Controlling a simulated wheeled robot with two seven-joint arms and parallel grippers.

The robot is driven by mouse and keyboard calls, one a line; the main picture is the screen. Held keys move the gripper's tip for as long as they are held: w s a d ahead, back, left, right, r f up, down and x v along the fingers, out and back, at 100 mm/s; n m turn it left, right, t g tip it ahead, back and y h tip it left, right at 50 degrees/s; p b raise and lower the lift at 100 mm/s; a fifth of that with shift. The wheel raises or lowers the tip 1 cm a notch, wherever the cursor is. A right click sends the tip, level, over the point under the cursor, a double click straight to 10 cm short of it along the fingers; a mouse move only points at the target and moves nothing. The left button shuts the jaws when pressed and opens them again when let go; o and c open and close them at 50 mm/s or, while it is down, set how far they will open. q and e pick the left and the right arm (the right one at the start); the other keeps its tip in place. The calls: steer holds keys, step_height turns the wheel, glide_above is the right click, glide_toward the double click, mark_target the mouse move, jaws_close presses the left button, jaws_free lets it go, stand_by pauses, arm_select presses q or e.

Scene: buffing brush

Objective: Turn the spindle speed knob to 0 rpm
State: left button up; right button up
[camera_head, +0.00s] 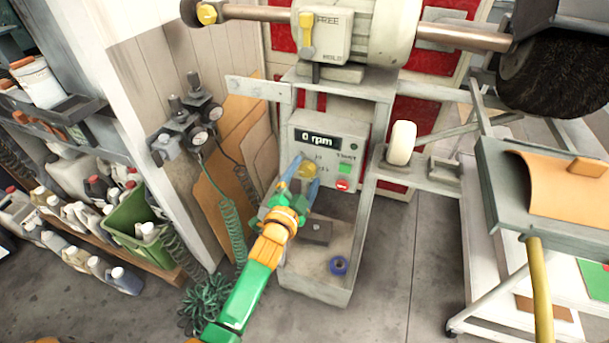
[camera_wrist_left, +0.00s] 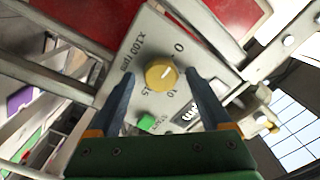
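The yellow spindle speed knob (camera_wrist_left: 162,74) sits on a pale control panel (camera_wrist_left: 146,36) in the left wrist view. Its white pointer line points toward the 0 mark. The display (camera_head: 318,140) above it in the head view reads 0 rpm. My left gripper (camera_wrist_left: 160,92) is open, with one blue-grey finger on each side of the knob. Gaps show between the fingers and the knob in the wrist view. In the head view my left gripper (camera_head: 298,176) is at the panel, around the knob (camera_head: 307,170). My right gripper is not in view.
A green button (camera_head: 345,168) and a red button (camera_head: 343,184) sit right of the knob. A tray (camera_head: 315,291) with a blue roll (camera_head: 339,265) is below. A white roller (camera_head: 402,142) and a large dark brush (camera_head: 555,75) are to the right.

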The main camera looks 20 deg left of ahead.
arm_select(q)
steer(key=shift+s, duration=0.1)
steer(key=s, duration=0.7)
steer(key=shift+a, duration=0.1)
